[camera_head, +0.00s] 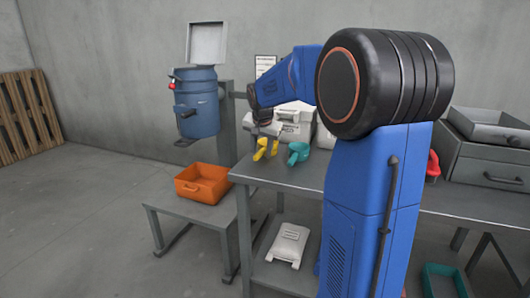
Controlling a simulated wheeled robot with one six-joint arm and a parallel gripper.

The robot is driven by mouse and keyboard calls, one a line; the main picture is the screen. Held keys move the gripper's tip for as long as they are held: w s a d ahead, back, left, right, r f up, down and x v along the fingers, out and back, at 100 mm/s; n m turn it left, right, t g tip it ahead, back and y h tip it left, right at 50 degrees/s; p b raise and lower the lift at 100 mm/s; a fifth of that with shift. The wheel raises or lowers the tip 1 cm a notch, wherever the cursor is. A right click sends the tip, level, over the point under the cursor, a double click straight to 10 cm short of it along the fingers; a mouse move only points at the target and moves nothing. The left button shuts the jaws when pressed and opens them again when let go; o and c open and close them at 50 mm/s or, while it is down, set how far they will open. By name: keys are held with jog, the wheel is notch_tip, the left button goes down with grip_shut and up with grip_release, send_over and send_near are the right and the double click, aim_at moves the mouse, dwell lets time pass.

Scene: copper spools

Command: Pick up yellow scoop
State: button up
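The yellow scoop (260,155) is at the left end of the grey workbench (255,178). My gripper (266,142) hangs from the blue arm and points down at the scoop, its fingers overlapping the scoop in the picture. The fingers are small and dark here. I cannot tell whether they are open or closed on the scoop, or whether the scoop touches the bench. A teal scoop (299,153) lies just right of the yellow one.
An orange bin (203,183) sits on a low stand at left, below a blue hopper (197,103). A red object (433,165) and grey trays (490,165) are at right. My arm hides the middle of the bench.

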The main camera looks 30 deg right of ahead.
jog(key=shift+c, duration=0.4)
grip_shut()
jog(key=shift+r, duration=0.15)
notch_tip(320, 180, up, 10)
dwell(0.5)
